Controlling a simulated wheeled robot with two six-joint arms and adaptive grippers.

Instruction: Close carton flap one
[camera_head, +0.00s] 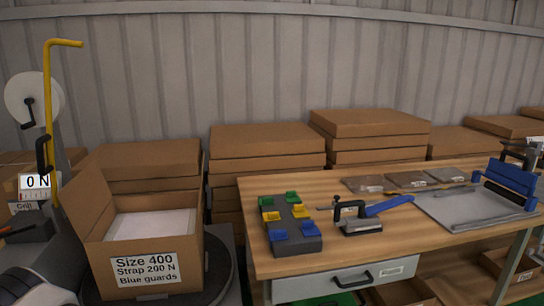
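An open brown carton (190,252) stands at the lower left on a dark round base. Its label reads "Size 400, Strap 200 N, Blue guards". A flap (88,196) on its left side stands up and tilts outward. White content (150,224) shows inside, so the top is uncovered. I cannot tell which flap is number one, nor how the other flaps lie. Neither gripper can be made out. A pale and dark rounded shape at the lower left corner may be part of my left arm.
A yellow pole (47,110) with a white reel (32,98) and a "0 N" display (35,182) stands left of the carton. A wooden workbench (330,255) on the right holds coloured blocks (288,222) and a blue-handled tool (385,207). Flat carton stacks (267,140) line the wall.

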